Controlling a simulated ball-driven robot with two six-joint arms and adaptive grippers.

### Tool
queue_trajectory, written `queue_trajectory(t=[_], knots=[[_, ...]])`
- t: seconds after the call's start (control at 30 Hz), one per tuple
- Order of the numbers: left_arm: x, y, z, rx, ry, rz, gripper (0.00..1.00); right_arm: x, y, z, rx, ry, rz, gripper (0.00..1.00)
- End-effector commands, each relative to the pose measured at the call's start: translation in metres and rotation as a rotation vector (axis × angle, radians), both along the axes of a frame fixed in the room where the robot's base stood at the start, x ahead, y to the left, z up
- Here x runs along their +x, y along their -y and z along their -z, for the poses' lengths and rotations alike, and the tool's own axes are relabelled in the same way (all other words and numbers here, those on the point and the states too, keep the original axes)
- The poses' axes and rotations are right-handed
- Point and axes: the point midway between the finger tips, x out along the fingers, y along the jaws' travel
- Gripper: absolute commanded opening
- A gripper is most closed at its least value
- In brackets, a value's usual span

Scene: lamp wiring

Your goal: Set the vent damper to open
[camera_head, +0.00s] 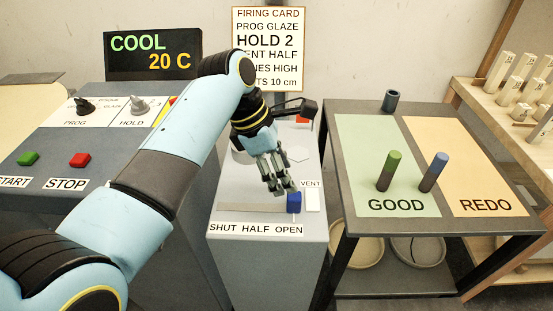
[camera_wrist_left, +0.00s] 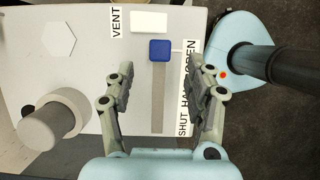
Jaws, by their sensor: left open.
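The vent damper is a blue slider knob (camera_head: 294,202) on a grey slot (camera_head: 250,208) in the top of a light grey box. The label strip (camera_head: 256,229) reads SHUT, HALF, OPEN, and the knob stands at the OPEN end. The knob (camera_wrist_left: 160,50) also shows in the left wrist view, at the far end of the slot. My left gripper (camera_head: 280,188) is just above and behind the knob in the head view, with its fingers apart and empty. In the left wrist view its fingers (camera_wrist_left: 161,72) spread either side of the slot line. My right gripper is not in view.
A control desk with START and STOP buttons (camera_head: 80,159) stands left. A table (camera_head: 380,108) with GOOD and REDO areas and two upright pegs stands right. A firing card (camera_head: 269,48) behind reads VENT HALF. A round grey post (camera_wrist_left: 50,125) rises from the box.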

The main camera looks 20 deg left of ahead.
Motion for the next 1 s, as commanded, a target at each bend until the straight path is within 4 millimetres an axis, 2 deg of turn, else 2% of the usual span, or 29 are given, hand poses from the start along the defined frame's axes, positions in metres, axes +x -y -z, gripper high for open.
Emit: queue_trajectory(t=[0.1, 0.23, 0.77, 0.87, 0.97, 1.0], knots=[[-0.002, -0.008, -0.019, 0.001, 0.003, -0.001, 0.54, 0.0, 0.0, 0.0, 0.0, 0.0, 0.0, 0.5], [-0.003, -0.012, -0.031, 0.0, 0.0, 0.0, 0.54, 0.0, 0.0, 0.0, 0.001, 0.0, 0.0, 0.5], [-0.005, -0.014, -0.034, 0.001, 0.0, 0.002, 0.54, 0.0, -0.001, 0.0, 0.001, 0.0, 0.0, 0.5], [-0.013, -0.02, -0.028, 0.021, 0.023, 0.046, 0.54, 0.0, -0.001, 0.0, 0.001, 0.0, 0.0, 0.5], [-0.036, -0.037, -0.017, 0.086, 0.094, 0.186, 0.54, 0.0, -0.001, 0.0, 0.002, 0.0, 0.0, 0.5], [-0.051, -0.047, -0.012, 0.126, 0.135, 0.273, 0.54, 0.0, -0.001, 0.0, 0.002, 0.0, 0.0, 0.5]])
